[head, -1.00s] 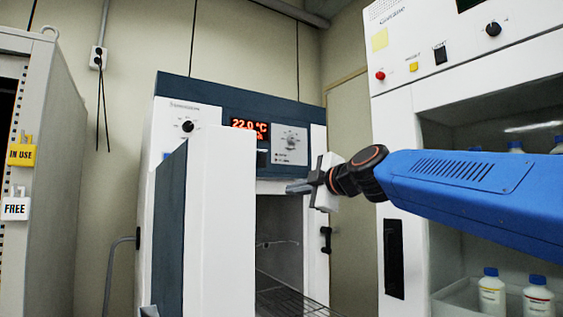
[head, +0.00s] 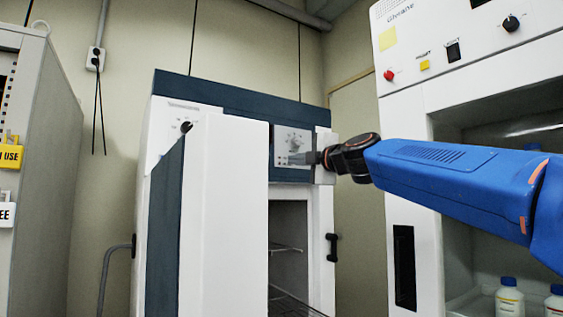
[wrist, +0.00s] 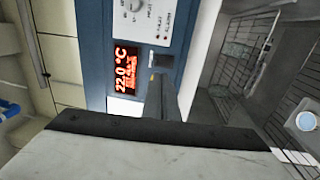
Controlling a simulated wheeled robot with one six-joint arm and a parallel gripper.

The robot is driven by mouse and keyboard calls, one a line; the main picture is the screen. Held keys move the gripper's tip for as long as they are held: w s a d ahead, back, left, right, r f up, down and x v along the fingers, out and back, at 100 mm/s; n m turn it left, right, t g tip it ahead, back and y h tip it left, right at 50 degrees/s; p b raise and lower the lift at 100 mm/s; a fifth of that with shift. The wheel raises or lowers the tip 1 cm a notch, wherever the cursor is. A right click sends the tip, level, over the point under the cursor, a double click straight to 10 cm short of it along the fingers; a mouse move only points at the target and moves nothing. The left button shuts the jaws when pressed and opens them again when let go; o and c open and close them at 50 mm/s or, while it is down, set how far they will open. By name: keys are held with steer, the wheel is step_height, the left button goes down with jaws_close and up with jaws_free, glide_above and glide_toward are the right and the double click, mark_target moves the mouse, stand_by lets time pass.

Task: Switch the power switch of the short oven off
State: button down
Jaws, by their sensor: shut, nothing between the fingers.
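The short oven (head: 225,112) is white and dark blue, with its door (head: 235,210) swung open toward me. In the wrist view its front panel (wrist: 95,20) appears turned sideways, with a lit red display (wrist: 124,70) reading 22.0 °C. A small dark switch (wrist: 163,61) sits beside the display, by the gripper's tip; its position is unclear. In the head view the door hides the display and switch. My gripper (head: 292,158) is shut and empty in front of the panel. Its fingers (wrist: 157,82) point at the switch area; contact cannot be told.
The open door stands just left of my gripper. The oven chamber (head: 288,225) with wire shelves is below it. A white cabinet (head: 405,140) with bottles (head: 509,300) stands on the right. A grey cabinet (head: 45,150) stands on the left.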

steer(key=x, duration=1.3)
steer(key=shift+w+a, duration=0.2)
steer(key=shift+w, duration=0.05)
steer(key=shift+w+a+r, duration=0.1)
steer(key=shift+w+r, duration=0.05)
